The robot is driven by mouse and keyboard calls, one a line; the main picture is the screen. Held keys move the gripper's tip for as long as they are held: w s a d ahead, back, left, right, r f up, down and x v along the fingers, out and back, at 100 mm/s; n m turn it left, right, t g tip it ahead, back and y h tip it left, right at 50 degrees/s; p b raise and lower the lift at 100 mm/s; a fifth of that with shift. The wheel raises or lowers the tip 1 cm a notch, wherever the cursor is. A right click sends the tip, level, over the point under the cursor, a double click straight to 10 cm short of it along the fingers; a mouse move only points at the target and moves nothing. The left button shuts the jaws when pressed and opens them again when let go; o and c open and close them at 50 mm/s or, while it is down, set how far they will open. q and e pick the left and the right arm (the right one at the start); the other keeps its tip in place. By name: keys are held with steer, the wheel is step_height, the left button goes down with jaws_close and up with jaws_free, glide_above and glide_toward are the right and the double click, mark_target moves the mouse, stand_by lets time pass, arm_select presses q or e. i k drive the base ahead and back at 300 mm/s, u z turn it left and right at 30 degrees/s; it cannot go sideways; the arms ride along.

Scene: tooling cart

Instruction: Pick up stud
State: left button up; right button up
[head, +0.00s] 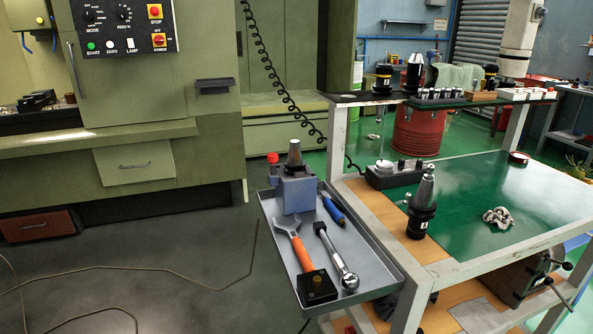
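A small dark brass-coloured piece (317,280), which looks like the stud, stands upright in a black square block (318,293). The block sits at the near left corner of the grey tray (376,267) on the side of the cart. The stud's lower part is hidden in the block. Neither of my grippers shows in the head view.
A ratchet wrench (337,257) lies just right of the block, and an orange-handled wrench (293,245) behind it. A blue fixture (296,192) holding a tapered tool and a blue-handled tool (334,211) are farther back. A black tool holder (421,208) stands on the cart.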

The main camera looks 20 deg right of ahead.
mark_target(408, 195)
steer(key=u, duration=0.7)
steer(key=i, duration=0.55)
steer(key=z, duration=1.4)
